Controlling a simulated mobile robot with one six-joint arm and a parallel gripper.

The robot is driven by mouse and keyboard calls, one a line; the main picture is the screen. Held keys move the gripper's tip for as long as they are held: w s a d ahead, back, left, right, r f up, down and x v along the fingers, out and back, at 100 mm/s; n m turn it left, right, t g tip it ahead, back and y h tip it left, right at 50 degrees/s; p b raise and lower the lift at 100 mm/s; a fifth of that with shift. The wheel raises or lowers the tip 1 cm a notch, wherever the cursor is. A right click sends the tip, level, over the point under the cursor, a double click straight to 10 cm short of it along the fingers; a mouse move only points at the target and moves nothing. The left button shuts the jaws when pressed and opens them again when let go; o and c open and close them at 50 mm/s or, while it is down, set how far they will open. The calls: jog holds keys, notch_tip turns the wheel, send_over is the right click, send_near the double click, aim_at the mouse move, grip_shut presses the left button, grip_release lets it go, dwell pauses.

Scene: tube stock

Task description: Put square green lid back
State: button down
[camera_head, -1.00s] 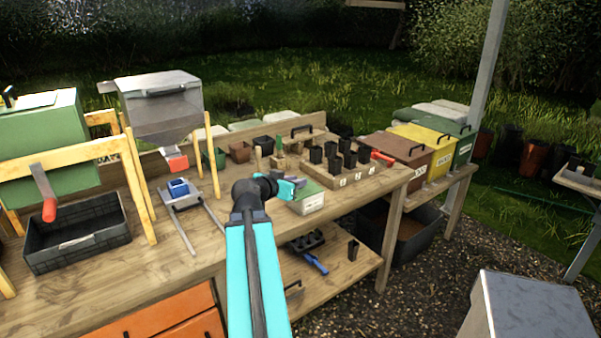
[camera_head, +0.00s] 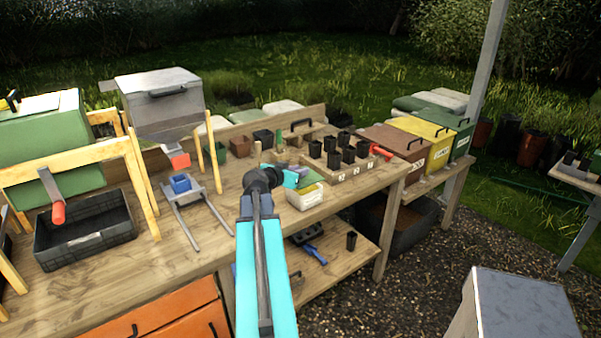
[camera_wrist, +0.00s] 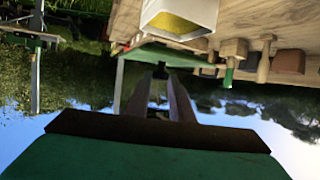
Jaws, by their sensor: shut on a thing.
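The square green lid (camera_head: 309,179) is in my gripper (camera_head: 292,179), tilted above the white box and partly hidden by the gripper in the head view. The white box (camera_head: 304,200) stands on the bench, open at the top, with yellow inside. Its open mouth also shows in the wrist view (camera_wrist: 182,14). I see a gap between lid and box.
A wooden tray (camera_head: 350,181) with several black pots stands right of the box. Small pots and tools stand behind it. Lidded bins (camera_head: 398,146) stand beyond the bench's right end.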

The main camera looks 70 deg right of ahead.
jog(key=shift+w+d+f+p, duration=0.1)
jog(key=shift+w+d+p, duration=0.15)
jog(key=shift+d, duration=0.6)
jog(key=shift+w+d+f+p, duration=0.1)
jog(key=shift+d+p, duration=0.15)
jog(key=shift+d, duration=0.6)
jog(key=shift+r, duration=0.1)
jog(key=shift+w+d, duration=0.1)
jog(key=shift+d, duration=0.25)
jog(key=shift+f+p, duration=1.1)
jog(key=shift+f, duration=0.75)
jog(key=shift+f+b, duration=0.6)
jog(key=shift+b, duration=0.65)
jog(key=c, duration=1.6)
grip_release()
jog(key=shift+o, duration=0.2)
